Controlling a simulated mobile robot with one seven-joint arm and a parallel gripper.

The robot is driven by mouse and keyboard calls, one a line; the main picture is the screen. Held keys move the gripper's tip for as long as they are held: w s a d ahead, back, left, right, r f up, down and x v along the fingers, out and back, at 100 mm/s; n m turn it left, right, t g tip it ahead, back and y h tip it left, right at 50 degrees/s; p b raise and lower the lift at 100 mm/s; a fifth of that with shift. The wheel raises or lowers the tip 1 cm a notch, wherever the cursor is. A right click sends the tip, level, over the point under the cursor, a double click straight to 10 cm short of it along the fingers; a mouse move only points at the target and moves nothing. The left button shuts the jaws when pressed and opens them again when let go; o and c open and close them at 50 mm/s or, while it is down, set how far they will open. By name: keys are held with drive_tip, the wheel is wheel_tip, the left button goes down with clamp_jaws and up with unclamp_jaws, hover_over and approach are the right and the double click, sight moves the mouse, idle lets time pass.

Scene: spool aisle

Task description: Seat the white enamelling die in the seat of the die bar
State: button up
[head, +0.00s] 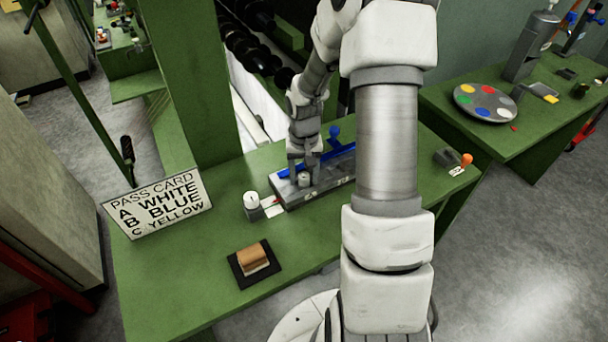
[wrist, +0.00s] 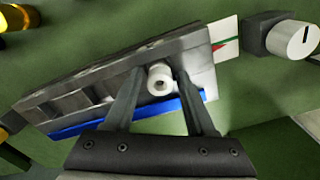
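The white enamelling die (wrist: 160,78) is a small white cylinder with a hole in its end. In the wrist view it lies between the two fingertips of my gripper (wrist: 160,72), over the right part of the grey die bar (wrist: 85,85). The head view shows my gripper (head: 304,172) low over the die bar (head: 325,188), with the die (head: 304,180) between its fingers. The fingers flank the die closely; whether they press on it is unclear. The seat under the die is hidden, so I cannot tell if the die is in it or above it.
A blue bar (head: 335,156) runs along the die bar's back. A grey block with a white cylinder (head: 250,200) stands just left. A brown block (head: 253,258) on a black pad is in front. The pass card (head: 157,205) stands at left; a colour palette (head: 485,102) is on another table.

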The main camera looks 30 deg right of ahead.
sight(304, 175)
drive_tip(key=shift+o, duration=0.4)
drive_tip(key=shift+r, duration=0.1)
drive_tip(key=shift+r, duration=0.3)
wheel_tip(304, 175, up, 12)
drive_tip(key=p, duration=0.1)
drive_tip(key=shift+f, duration=0.2)
